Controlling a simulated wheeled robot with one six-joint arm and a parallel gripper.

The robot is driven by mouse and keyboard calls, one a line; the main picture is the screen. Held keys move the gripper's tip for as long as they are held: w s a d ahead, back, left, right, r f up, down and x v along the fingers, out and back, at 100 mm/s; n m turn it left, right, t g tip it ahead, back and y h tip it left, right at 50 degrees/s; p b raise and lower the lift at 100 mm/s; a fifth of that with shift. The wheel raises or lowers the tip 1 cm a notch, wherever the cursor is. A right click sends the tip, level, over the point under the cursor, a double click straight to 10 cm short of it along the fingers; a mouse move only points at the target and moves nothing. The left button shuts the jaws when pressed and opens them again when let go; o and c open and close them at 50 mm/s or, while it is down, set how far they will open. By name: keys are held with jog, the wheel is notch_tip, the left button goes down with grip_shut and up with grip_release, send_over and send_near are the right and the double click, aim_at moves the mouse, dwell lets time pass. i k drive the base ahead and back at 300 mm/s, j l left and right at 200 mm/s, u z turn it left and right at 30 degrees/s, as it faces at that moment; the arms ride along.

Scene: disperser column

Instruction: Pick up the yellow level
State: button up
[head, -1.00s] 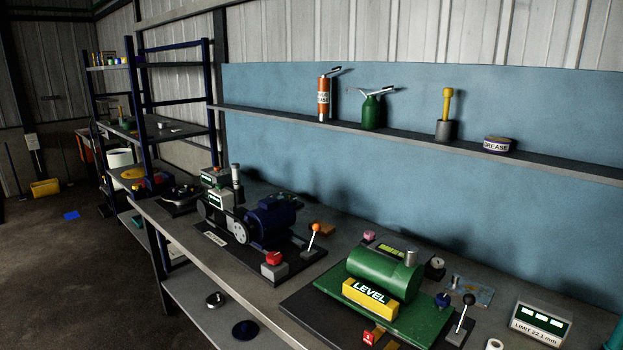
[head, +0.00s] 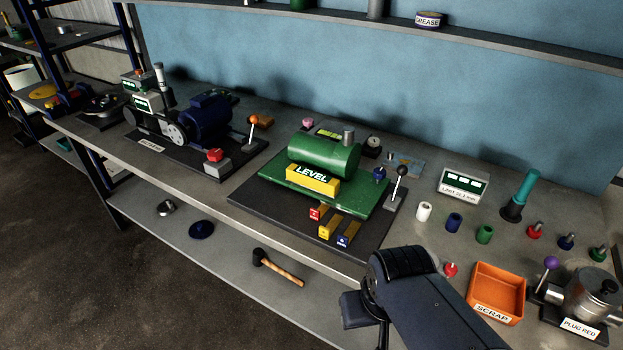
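A yellow block (head: 313,181) marked LEVEL sits on the green plate (head: 275,190), against the front of a green cylinder (head: 325,155). A smaller yellow-green bar (head: 328,133) with dark marks lies behind the cylinder and is partly hidden by it. I cannot tell from its markings what the bar is. Part of my dark arm shows at the bottom, right of centre, in front of the bench. My gripper's fingers do not show. Nothing of mine touches the yellow block.
Red, yellow and blue tabs (head: 331,226) stand in front of the plate. A lever (head: 398,180) with a black knob stands right of it. An orange SCRAP bin (head: 496,292) and several coloured cylinders are farther right. A machine with a blue motor (head: 207,120) stands left.

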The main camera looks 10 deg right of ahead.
aim_at(326, 186)
jog(key=i+j+u, duration=0.35)
jog(key=i+j, duration=0.7)
jog(key=i, duration=0.15)
